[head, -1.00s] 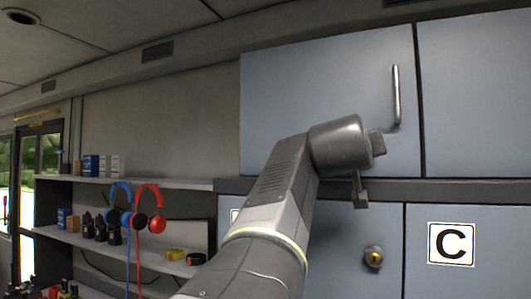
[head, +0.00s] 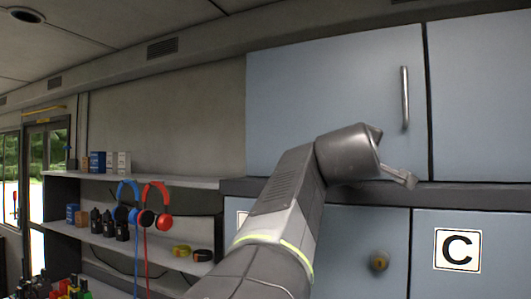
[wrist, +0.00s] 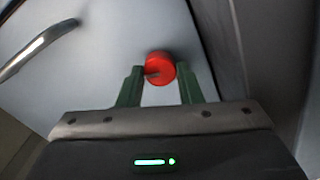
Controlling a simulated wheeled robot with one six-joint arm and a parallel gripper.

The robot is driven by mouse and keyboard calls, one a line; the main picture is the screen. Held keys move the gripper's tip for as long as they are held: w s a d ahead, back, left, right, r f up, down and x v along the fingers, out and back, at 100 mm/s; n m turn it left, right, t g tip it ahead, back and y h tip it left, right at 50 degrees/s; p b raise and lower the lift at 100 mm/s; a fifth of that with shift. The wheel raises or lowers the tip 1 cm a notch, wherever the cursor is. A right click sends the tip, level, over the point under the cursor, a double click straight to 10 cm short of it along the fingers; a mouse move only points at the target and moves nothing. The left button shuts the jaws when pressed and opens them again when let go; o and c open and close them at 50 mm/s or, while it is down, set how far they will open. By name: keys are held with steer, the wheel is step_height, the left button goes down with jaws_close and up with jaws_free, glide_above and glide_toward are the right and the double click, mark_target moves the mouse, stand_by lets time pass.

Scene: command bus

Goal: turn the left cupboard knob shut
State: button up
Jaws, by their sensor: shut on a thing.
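A round red knob (wrist: 157,65) with a dark slot sits on a pale cupboard door (wrist: 125,40) in the wrist view. My gripper (wrist: 161,78) is shut on it, with one green finger on each side. In the head view my wrist and the end of my arm are in front of the cupboards, at the lower part of the upper door (head: 330,90). The red knob does not show in that view; my arm may hide it.
A metal bar handle (head: 405,98) stands out from the upper door, and a handle (wrist: 40,48) shows at the wrist view's left. Shelves (head: 150,182) with headphones are at left.

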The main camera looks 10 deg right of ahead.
steer(key=shift+n+p, duration=0.4)
steer(key=shift+n, duration=0.8)
steer(key=o, duration=1)
